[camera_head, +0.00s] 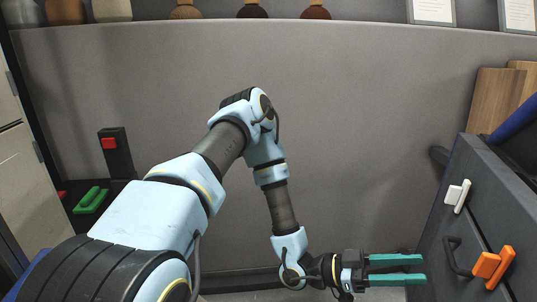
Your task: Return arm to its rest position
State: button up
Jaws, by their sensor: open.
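My arm reaches up from the lower left, bends at a high elbow in the middle of the head camera view and comes down to the lower right. My gripper (422,268) has two green fingers that point right. The fingers are parallel with a gap between them, open, and nothing shows between them. The dark grey car door panel (428,212) stands at the right. My fingertips are near its left side; I cannot tell whether they touch it.
The panel carries a white handle (457,195), a dark pull handle (456,258) and an orange part (493,267). At the left are a green handle (90,201) and a red button (109,143) on a black post. A grey wall (370,110) stands behind; wooden boards (497,98) lean at right.

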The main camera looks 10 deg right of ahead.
jog(key=w+a+f+n+t+y, duration=0.25)
jog(key=w+t, duration=0.25)
jog(key=w, duration=0.3)
jog(key=w+a+f+n+t+y, duration=0.15)
jog(key=w+f+t+y, duration=0.3)
jog(key=w, duration=0.45)
jog(key=w+a+r+n+t+y, duration=0.2)
jog(key=w+a+n+t+y, duration=0.15)
jog(key=w+a, duration=0.4)
jog(key=w+a+r+n+t+y, duration=0.2)
jog(key=w+a+n+y, duration=0.25)
jog(key=a, duration=0.65)
jog(key=s+a+r+n+g+y, duration=0.1)
jog(key=s+a+r+n, duration=0.25)
jog(key=a, duration=0.25)
jog(key=s+a+r+n+y, duration=0.2)
jog(key=s+a+r+n, duration=0.1)
jog(key=a+n, duration=0.15)
jog(key=s+a+r+n+g+y, duration=0.1)
jog(key=s+a+r+n, duration=0.25)
jog(key=a, duration=0.25)
notch_tip(320, 180, up, 22)
jog(key=w+p, duration=0.1)
jog(key=p, duration=2.1)
jog(key=shift+m, duration=0.35)
jog(key=shift+a, duration=0.1)
